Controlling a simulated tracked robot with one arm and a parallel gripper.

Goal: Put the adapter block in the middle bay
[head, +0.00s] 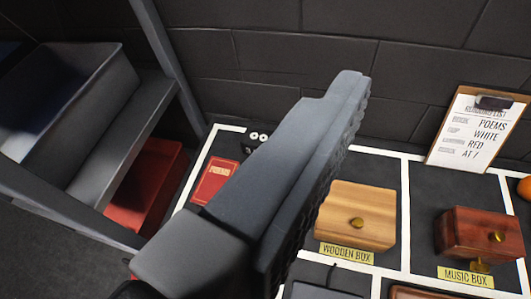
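My gripper (300,165) is a large grey shape across the middle of the head view, its tip pointing up and to the right. Its fingers cannot be told apart, so I cannot see whether it is open or what it may hold. I cannot pick out an adapter block. No bay is marked as the middle one. White lines divide the dark surface (425,205) into cells, and my gripper hides part of them.
A red book marked POEMS (214,181) lies left of my gripper. A wooden box (357,215) and a dark red music box (480,233) sit in cells to the right. A clipboard (477,128) leans at the back wall. A grey shelf (130,125) stands left, with a red thing (147,180) underneath.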

